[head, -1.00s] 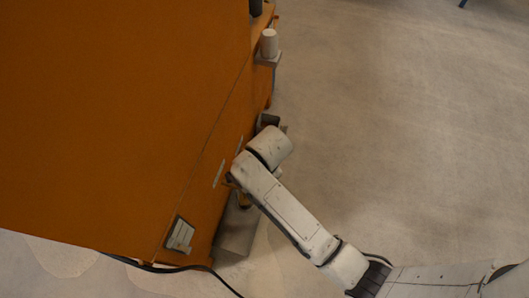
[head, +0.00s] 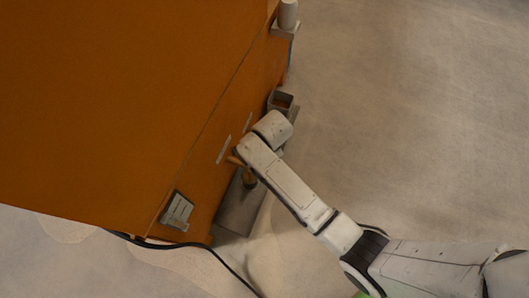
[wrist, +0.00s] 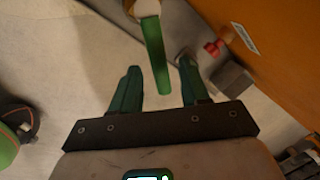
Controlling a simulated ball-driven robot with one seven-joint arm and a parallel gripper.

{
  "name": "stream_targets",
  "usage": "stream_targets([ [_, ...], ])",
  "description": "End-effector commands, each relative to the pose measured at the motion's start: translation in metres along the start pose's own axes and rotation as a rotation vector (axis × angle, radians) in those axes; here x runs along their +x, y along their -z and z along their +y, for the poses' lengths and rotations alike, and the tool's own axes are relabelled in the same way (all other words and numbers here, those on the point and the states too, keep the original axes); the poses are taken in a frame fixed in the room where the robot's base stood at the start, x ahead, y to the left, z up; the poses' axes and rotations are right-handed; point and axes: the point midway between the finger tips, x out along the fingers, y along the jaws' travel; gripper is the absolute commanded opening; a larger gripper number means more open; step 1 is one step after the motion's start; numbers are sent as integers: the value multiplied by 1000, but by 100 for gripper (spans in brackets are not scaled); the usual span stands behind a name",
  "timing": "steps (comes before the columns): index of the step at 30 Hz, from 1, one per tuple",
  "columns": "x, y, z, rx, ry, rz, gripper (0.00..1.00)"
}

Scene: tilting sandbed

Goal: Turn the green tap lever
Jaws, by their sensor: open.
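The green tap lever (wrist: 156,60) shows in the wrist view as a long flat bar. It hangs from a pale round tap part (wrist: 145,8) at the top edge. My gripper (wrist: 159,66) is open, with one dark green finger on each side of the lever. A gap shows between the lever and each finger; depth is hard to judge. In the head view, a brass-coloured tap part (head: 235,160) shows beside my arm's end on the orange side. My gripper and the green lever are hidden there.
The large orange body (head: 110,110) fills the left of the head view. A grey open box (head: 281,101), a white cylinder (head: 288,14) and a grey plate (head: 178,210) are on its side. A red knob (wrist: 213,48) is right of my fingers. A black cable (head: 225,262) lies below.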

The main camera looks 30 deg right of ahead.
Motion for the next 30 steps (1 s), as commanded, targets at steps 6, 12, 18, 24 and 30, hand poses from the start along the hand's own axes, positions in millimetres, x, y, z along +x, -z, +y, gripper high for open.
stream_targets([
  [6, 3, 0, 0, 0, 1, 0, 45],
  [12, 3, 0, 0, 0, 0, -1, 38],
  [18, 3, 0, 0, 0, 0, -1, 18],
  [24, 3, 0, 0, 0, 0, -1, 0],
  [30, 3, 0, 0, 0, 0, -1, 0],
])
